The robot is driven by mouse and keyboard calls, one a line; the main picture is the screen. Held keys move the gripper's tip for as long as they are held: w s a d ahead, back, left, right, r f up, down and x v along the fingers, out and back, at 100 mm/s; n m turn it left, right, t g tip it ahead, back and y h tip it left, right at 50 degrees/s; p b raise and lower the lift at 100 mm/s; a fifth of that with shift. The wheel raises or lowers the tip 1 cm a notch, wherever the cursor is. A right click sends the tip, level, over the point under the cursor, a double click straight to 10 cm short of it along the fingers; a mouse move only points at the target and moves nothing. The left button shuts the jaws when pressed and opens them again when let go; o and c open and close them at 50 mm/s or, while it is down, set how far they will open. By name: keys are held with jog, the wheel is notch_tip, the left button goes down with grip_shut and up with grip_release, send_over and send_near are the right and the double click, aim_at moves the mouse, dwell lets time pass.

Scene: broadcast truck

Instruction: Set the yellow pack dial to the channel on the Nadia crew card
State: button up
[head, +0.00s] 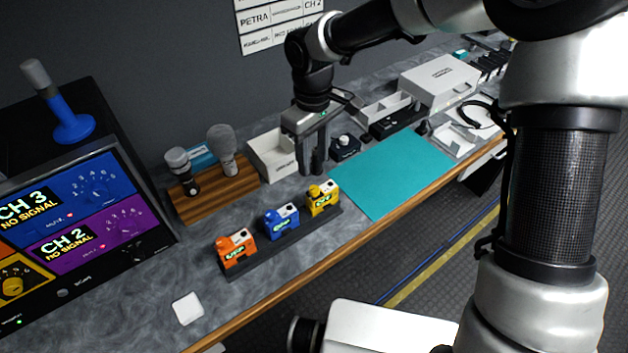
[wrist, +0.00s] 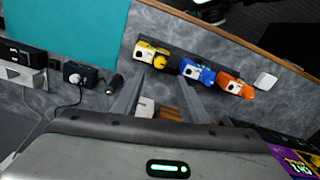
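The yellow pack (head: 323,198) stands at the right end of a dark rack, beside a blue pack (head: 280,220) and an orange pack (head: 236,248). In the wrist view the yellow pack (wrist: 148,52) shows its yellow dial (wrist: 160,62); its setting is too small to read. My gripper (head: 312,170) points down above the counter behind the yellow pack, apart from it. In the wrist view my gripper (wrist: 160,82) has its fingers spread and nothing between them. A wall card (head: 280,20) reads PETRA and CH 2; I can read no Nadia card.
A wooden block with microphones (head: 215,190) and a white box (head: 273,155) stand close to my gripper. A teal mat (head: 390,172) lies to the right, clear. A monitor (head: 80,225) at left shows CH 3 and CH 2. A white square (head: 187,308) lies near the front edge.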

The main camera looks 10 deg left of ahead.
aim_at(313, 188)
notch_tip(313, 188, down, 9)
jog(key=shift+f, duration=0.1)
dwell(0.3)
grip_shut()
